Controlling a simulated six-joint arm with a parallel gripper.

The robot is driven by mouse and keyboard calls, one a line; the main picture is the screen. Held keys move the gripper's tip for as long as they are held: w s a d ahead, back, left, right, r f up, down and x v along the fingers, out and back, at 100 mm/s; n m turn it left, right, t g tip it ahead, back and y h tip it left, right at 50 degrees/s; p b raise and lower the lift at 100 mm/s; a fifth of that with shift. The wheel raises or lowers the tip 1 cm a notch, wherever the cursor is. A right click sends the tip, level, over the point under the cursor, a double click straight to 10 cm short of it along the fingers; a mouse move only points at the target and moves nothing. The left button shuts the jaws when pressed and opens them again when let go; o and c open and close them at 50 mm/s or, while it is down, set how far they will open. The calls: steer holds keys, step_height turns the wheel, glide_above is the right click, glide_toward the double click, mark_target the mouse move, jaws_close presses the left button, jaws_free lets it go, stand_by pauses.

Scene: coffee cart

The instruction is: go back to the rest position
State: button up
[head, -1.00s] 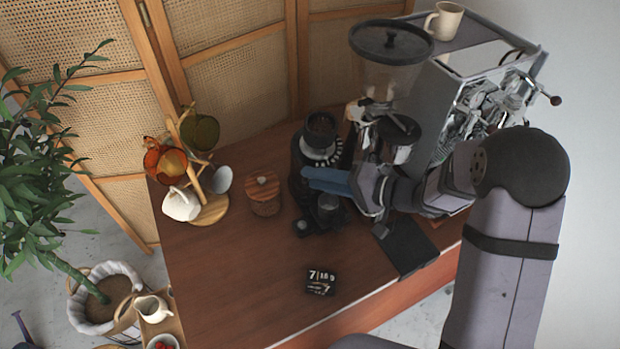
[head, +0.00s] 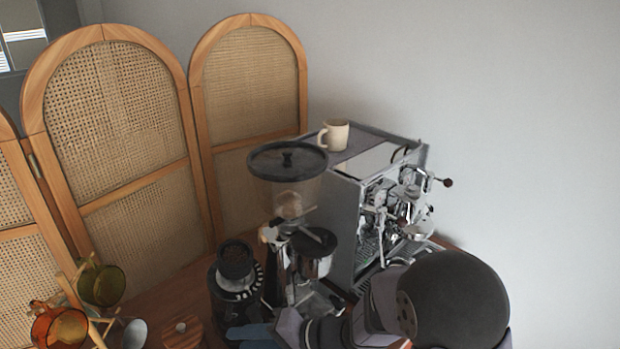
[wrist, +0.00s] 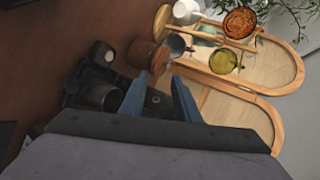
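My gripper (head: 250,333) is at the bottom edge of the head view, beside the small black grinder (head: 236,268), with its blue fingers only partly in frame. In the wrist view my gripper (wrist: 158,88) has its two blue fingers spread apart with nothing held between them. Dark equipment shows behind the gap, and I cannot tell how far off it is. The rest position is not marked in any view.
The espresso machine (head: 345,215) with a cream mug (head: 334,134) on top stands behind my arm. A tall grinder (head: 290,163) stands left of it. Colored cups (head: 103,286) hang on a wooden stand at lower left. A wooden jar (wrist: 140,54) is near the fingers.

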steer(key=w+d+t+h, duration=0.1)
steer(key=w+d, duration=0.1)
steer(key=w+d+t+h+p, duration=0.1)
steer(key=w+d+t+h, duration=0.1)
steer(key=w+d, duration=0.1)
steer(key=shift+w+d+f, duration=0.15)
steer(key=shift+d+f, duration=0.05)
steer(key=shift+d, duration=0.15)
steer(key=d+f+h, duration=0.2)
steer(key=d+h, duration=0.6)
steer(key=d, duration=1)
steer(key=s+d+n+g, duration=0.1)
steer(key=s+d+g, duration=0.1)
steer(key=s, duration=0.7)
steer(key=s+d+n+g+h+p, duration=0.1)
steer(key=s+g, duration=0.3)
steer(key=s, duration=0.5)
steer(key=shift+s+d, duration=0.25)
steer(key=shift+d, duration=0.35)
steer(key=shift+f, duration=0.1)
